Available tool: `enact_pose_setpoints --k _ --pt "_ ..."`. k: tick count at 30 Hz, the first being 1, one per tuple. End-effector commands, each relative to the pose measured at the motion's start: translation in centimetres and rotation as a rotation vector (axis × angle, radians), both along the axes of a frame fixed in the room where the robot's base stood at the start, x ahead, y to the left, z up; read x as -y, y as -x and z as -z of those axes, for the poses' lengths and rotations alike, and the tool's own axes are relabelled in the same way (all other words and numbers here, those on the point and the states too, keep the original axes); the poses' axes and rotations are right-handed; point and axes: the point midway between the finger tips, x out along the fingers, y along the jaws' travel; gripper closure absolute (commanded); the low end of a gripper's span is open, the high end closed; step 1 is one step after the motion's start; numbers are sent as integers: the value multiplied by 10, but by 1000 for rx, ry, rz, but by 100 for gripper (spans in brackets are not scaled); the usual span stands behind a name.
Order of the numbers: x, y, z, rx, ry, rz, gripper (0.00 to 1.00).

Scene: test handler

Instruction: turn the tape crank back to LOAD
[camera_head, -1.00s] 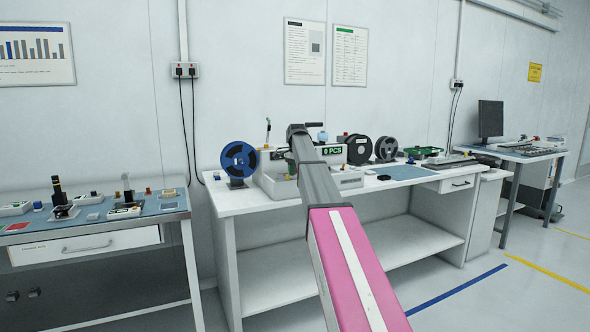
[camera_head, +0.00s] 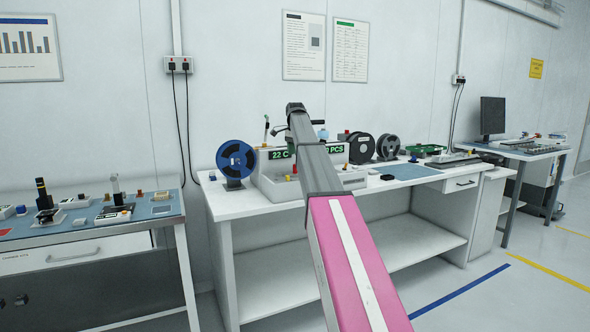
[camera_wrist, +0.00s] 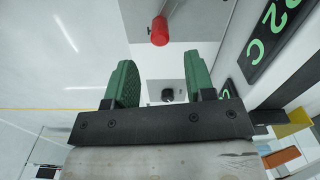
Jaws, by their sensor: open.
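My gripper (camera_wrist: 160,68) is open in the wrist view, its two green fingers apart with nothing between them. A red cylindrical knob (camera_wrist: 159,31) on a pale stem is just beyond the fingertips, near the top of that view; it looks like the crank's handle, but I cannot be sure. The white tape machine (camera_head: 268,187) stands on the middle bench, with a green-lit display (camera_head: 331,150) on its front. The display also shows in the wrist view (camera_wrist: 268,38), at upper right. In the head view my arm hides my gripper and part of the machine. No LOAD mark is readable.
A blue reel (camera_head: 236,160) stands left of the machine, and dark reels (camera_head: 361,148) stand right of it. A blue mat (camera_head: 408,172) lies on the white bench (camera_head: 240,203). A second bench (camera_head: 100,236) with small fixtures is at the left.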

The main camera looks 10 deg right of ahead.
Motion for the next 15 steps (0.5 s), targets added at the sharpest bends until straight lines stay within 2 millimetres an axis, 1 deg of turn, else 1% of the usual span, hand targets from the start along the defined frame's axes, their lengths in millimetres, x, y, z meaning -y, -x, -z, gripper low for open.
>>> enact_pose_setpoints --k 1,3,9,12,15 --pt "0 2 11 -1 -1 0 51" --pt "0 1 24 -1 0 0 51" --pt "0 1 56 0 0 -1 51" --pt "0 1 67 0 0 -1 51" --pt "0 1 73 0 0 -1 51"
